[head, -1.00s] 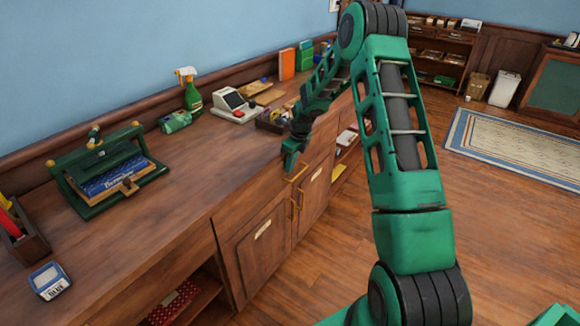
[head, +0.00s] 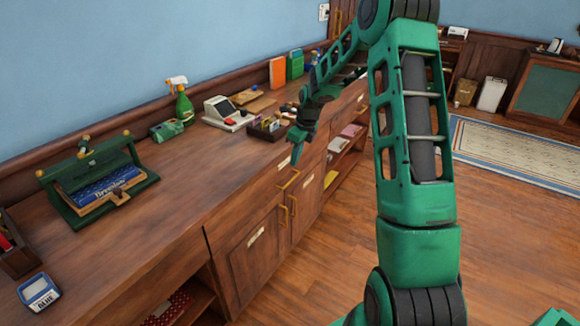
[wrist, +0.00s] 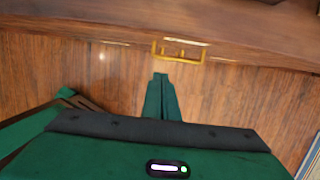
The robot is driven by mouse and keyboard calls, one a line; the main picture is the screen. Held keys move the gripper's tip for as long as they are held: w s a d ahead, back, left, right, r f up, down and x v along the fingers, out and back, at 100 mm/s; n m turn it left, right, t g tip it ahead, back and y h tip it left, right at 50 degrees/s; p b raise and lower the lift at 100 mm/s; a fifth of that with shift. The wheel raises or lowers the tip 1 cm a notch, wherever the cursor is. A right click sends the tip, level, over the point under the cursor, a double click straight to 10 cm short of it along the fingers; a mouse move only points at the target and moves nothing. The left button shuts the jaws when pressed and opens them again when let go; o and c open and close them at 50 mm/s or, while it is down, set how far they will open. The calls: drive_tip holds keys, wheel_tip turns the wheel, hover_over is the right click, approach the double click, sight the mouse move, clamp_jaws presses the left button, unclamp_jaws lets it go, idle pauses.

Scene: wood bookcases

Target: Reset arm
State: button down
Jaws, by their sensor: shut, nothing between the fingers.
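My green arm rises on the right of the head view and bends over toward the wooden counter. My gripper (head: 296,158) points down at the counter's front edge, above the drawer and cabinet fronts. In the wrist view my gripper (wrist: 161,78) is shut with its fingers together and nothing between them. A brass handle (wrist: 180,52) lies just beyond the fingertips in that view; I cannot tell whether they touch.
The counter (head: 150,215) holds a green press-like frame (head: 140,186), a spray bottle (head: 184,106), a card terminal (head: 226,112), a small organizer (head: 266,130) and a date device (head: 39,291). Brass handles (head: 288,212) stick out from the cabinet doors. The wooden floor (head: 500,245) at right is open.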

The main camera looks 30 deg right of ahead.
drive_tip(key=shift+s+r, duration=0.1)
drive_tip(key=shift+r, duration=0.2)
drive_tip(key=s+r+n+g+h, duration=0.1)
drive_tip(key=s+r+n, duration=0.6)
drive_tip(key=s, duration=0.5)
drive_tip(key=s+r+n+g+h, duration=0.1)
drive_tip(key=s+r+n, duration=0.55)
drive_tip(key=s, duration=0.55)
drive_tip(key=s+a+r+n+y, duration=0.1)
drive_tip(key=s+a+n, duration=0.2)
drive_tip(key=s+n, duration=0.7)
drive_tip(key=s, duration=1.1)
drive_tip(key=shift+s+a, duration=0.15)
drive_tip(key=shift+r+n, duration=0.1)
drive_tip(key=shift+n, duration=0.15)
